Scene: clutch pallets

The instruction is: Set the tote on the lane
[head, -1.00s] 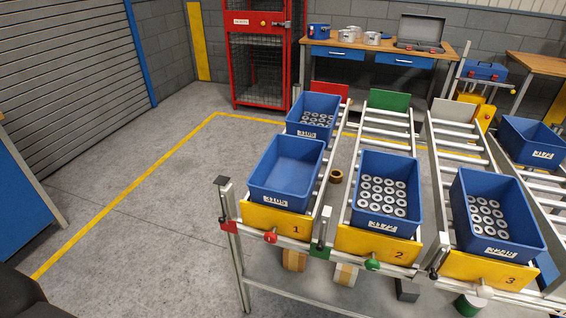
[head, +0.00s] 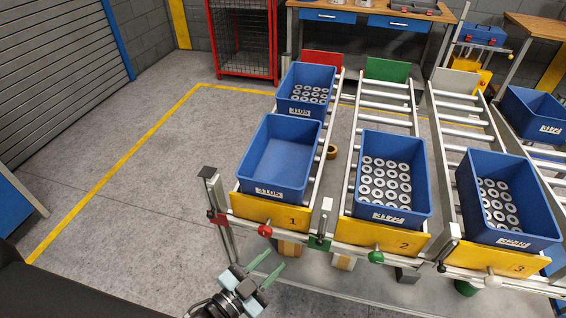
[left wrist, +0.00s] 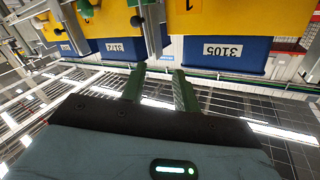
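Several blue totes stand on the roller lanes. An empty tote (head: 281,160) sits at the front of lane 1, behind the yellow plate marked 1 (head: 270,211). A tote with grey ring-shaped parts (head: 306,88) stands behind it on the same lane. Ring-filled totes also sit at the front of lane 2 (head: 395,208) and lane 3 (head: 500,236). My left gripper (head: 275,260) is open and empty, in front of and below lane 1's end. Its two green fingers stand apart in the left wrist view (left wrist: 158,85). My right gripper is not in view.
Another blue tote (head: 532,115) stands on a rack at the right. A red mesh cabinet (head: 243,40) and a workbench (head: 370,18) are at the back. Knobs, such as the red one (head: 265,231), stick out from the lane fronts. The floor at left is clear.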

